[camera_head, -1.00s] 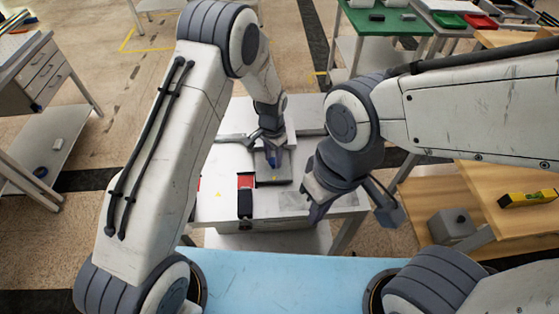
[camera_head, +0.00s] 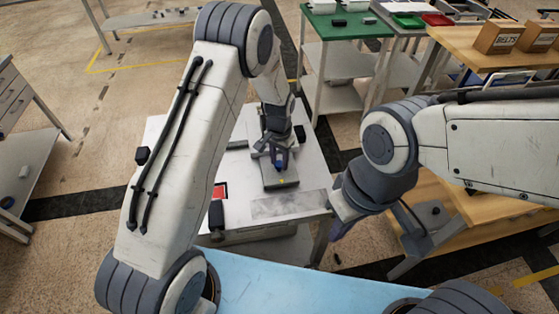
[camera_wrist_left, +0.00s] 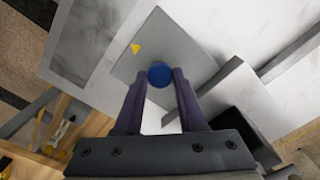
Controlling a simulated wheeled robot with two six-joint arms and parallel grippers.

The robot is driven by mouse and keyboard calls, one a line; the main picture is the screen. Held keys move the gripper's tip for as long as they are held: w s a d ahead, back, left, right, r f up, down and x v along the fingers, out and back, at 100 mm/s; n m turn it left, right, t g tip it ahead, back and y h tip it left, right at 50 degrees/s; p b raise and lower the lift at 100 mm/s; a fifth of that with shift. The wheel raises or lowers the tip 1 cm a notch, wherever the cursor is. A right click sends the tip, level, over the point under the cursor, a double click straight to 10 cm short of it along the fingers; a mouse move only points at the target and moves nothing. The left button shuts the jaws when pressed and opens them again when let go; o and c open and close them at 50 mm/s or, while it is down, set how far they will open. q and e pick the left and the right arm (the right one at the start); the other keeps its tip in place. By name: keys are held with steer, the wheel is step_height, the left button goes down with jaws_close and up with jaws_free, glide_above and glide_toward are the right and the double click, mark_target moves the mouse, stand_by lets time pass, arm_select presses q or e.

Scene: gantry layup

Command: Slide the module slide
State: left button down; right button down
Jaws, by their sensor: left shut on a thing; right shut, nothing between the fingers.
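The module slide (camera_head: 286,185) is a flat grey plate on the light worktable, with a small yellow mark. In the left wrist view the plate (camera_wrist_left: 178,42) has a yellow triangle and a round blue knob (camera_wrist_left: 160,74) near its edge. My left gripper (camera_head: 280,162) is over the plate, shut on the blue knob; the wrist view shows its two fingers (camera_wrist_left: 160,88) on either side of it. My right gripper (camera_head: 343,212) is shut and empty, beyond the table's right edge; its fingertips are partly hidden by its own wrist.
A red piece (camera_head: 220,191) and a black block (camera_head: 216,214) sit left of the plate. Dark rails (camera_wrist_left: 222,78) lie beside the plate in the wrist view. A light blue surface (camera_head: 290,286) lies in front. Wooden shelves (camera_head: 470,210) stand at the right.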

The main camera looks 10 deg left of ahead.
arm_select(q)
steer(key=c, duration=0.9)
jaws_free()
steer(key=shift+w+d+r, duration=0.1)
steer(key=shift+d, duration=0.15)
steer(key=o, duration=0.4)
steer(key=shift+d, duration=0.1)
steer(key=shift+r, duration=0.35)
step_height(320, 180, up, 10)
steer(key=b, duration=0.2)
steer(key=shift+f, duration=0.15)
